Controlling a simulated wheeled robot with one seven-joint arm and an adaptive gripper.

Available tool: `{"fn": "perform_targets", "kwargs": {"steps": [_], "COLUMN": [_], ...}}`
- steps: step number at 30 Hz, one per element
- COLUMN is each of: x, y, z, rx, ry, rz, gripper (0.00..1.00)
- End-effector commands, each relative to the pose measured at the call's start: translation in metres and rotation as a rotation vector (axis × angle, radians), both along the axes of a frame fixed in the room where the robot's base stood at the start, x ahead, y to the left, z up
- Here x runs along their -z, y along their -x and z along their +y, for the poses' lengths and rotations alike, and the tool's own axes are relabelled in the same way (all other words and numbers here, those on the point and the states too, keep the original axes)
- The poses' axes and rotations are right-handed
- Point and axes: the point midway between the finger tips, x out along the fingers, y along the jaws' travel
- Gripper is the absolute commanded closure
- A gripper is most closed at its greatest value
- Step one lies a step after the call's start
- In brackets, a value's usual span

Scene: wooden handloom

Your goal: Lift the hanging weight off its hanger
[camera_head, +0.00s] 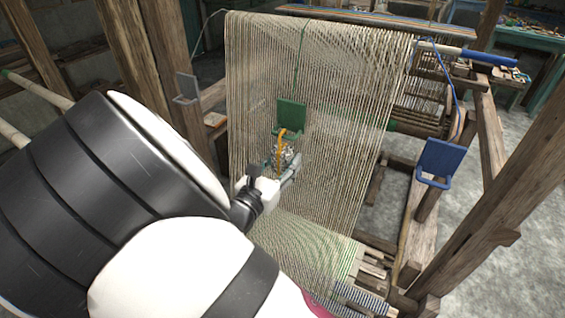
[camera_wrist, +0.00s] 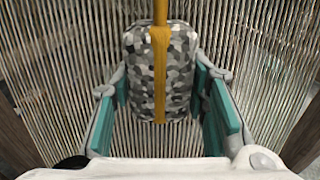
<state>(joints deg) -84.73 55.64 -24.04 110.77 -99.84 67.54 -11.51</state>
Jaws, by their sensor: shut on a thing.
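The weight (camera_head: 288,156) is a small grey, black and white mottled block with an orange strap (camera_head: 281,142). It is in front of the warp threads, below the green hanger (camera_head: 291,114). The strap's top is at the hanger's lower lip; I cannot tell whether it bears on it. In the wrist view the mottled weight (camera_wrist: 181,75) stands upright, with the strap (camera_wrist: 160,60) running down its middle and out of the top of the picture. My gripper (camera_wrist: 160,88) is shut on the weight, one teal-padded finger at each side. In the head view my gripper (camera_head: 284,166) is partly hidden.
A blue hanger (camera_head: 438,158) hangs at the right and a grey hanger (camera_head: 186,88) at the left, both empty. The warp sheet (camera_head: 345,110) is close behind the weight. Wooden loom posts (camera_head: 500,200) stand on both sides. Woven cloth (camera_head: 310,250) lies below.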

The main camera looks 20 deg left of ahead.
Motion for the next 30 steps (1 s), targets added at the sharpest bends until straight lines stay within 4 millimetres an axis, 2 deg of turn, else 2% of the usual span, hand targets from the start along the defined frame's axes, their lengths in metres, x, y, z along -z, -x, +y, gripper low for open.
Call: {"fn": "perform_targets", "kwargs": {"steps": [9,16,30], "x": [-0.02,-0.024,-0.024], "y": [0.0,0.002,0.043], "z": [0.0,0.001,0.004], "rx": [0.0,-0.001,-0.001], "ry": [-0.003,-0.001,0.0], "rz": [-0.002,-0.002,0.0], "gripper": [0.93,0.93,0.93]}}
